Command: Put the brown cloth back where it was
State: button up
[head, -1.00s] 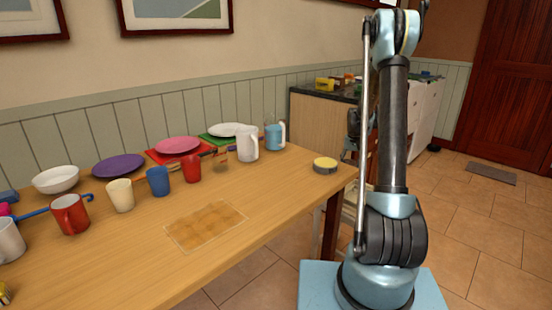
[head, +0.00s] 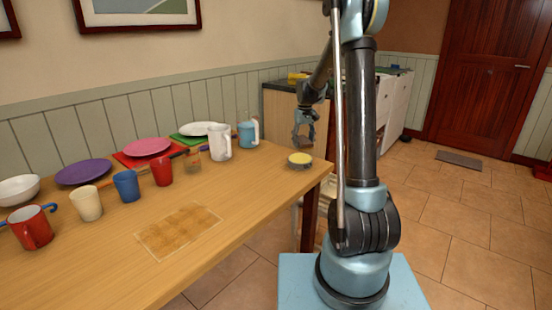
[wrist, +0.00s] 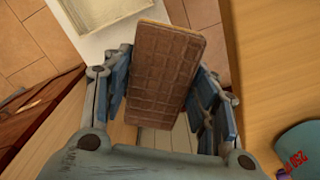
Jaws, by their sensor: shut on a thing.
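The brown cloth (wrist: 160,75) looks like a stiff, flat slab with a grid pattern in the wrist view. My gripper (wrist: 165,100) is shut on it, with blue finger pads on both sides. A flat tan patch with a thin light outline (head: 180,230) lies on the wooden table (head: 95,285), apart from the gripper.
Mugs, cups, plates and a white bowl (head: 18,190) line the back of the table. The table's front is clear around the patch. A cabinet (head: 280,112) stands behind.

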jog(key=s+a+r+n, duration=0.3)
jog(key=s+a+r, duration=0.25)
jog(key=r, duration=0.35)
notch_tip(320, 180, up, 10)
jog(key=n, duration=0.4)
send_over(276, 156)
notch_tip(276, 156, down, 18)
jog(key=shift+s+r, duration=0.1)
jog(key=shift+s, duration=0.05)
jog(key=shift+a, duration=0.1)
jog(key=o, duration=1.1)
